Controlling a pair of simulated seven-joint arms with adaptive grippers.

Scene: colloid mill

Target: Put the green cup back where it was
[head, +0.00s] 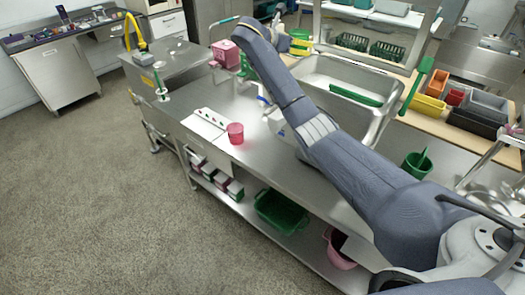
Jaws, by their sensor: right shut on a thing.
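My right arm reaches from the lower right across the steel table to its far end. My right gripper (246,58) is at the end of this arm, mostly hidden behind the wrist, and its fingers are hard to make out. A small green cup (246,68) shows just below the wrist, at the gripper, beside a pink box (226,54). The gripper is shut on it, as far as I can tell. Whether the cup touches the table is unclear. My left gripper is not in view.
A pink cup (235,133) stands on the steel table (215,150) beside a white strip (205,122). A larger green container (417,165) with a green handle stands at right. A steel sink (345,75) lies behind my arm. The table's middle is fairly clear.

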